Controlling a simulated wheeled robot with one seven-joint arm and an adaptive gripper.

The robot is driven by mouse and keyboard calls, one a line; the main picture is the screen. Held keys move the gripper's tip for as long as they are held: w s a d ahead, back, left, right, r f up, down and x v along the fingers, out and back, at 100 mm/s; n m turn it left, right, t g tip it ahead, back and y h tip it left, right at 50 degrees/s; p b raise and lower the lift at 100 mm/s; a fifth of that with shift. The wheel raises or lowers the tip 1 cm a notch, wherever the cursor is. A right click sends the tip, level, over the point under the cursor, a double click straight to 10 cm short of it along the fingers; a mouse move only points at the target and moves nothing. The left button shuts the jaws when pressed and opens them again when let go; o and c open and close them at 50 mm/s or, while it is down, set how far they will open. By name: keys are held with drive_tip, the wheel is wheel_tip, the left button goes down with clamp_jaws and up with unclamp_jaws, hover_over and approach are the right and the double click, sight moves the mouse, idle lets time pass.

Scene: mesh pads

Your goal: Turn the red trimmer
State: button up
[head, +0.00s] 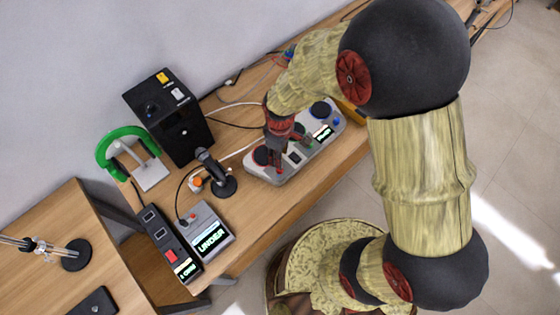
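A light grey control panel (273,178) lies on the wooden desk, with several round dials and a small lit display (323,133). A red round dial (261,156), which looks like the red trimmer, is at its left end, partly hidden by my gripper. My gripper (277,163) points down over the left part of the panel, just right of the red dial. Its fingers are small and dark here, and I cannot tell whether they touch anything or how far apart they are. A grey box (207,229) in front has a lit screen reading "UNDER".
A black box (168,117), green headphones (118,143) on a stand and a black microphone-like stand (222,185) are left of the panel. A dark box (170,245) with a red button sits at the desk's near left. Cables run behind. Bare desk lies in front of the panel.

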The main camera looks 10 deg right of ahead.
drive_tip(key=shift+r, duration=1.55)
drive_tip(key=s+d+r+m+t+b, duration=0.2)
drive_tip(key=s+d+r+m+b, duration=0.2)
drive_tip(key=r, duration=0.6)
drive_tip(key=s+d+r+m+t+b, duration=0.3)
drive_tip(key=s+d+r+m, duration=0.4)
drive_tip(key=r, duration=0.3)
drive_tip(key=shift+s+d+r+t+b, duration=0.2)
drive_tip(key=shift+s+d+t+b, duration=0.1)
drive_tip(key=shift+s+d+b, duration=0.25)
drive_tip(key=c, duration=0.3)
clamp_jaws()
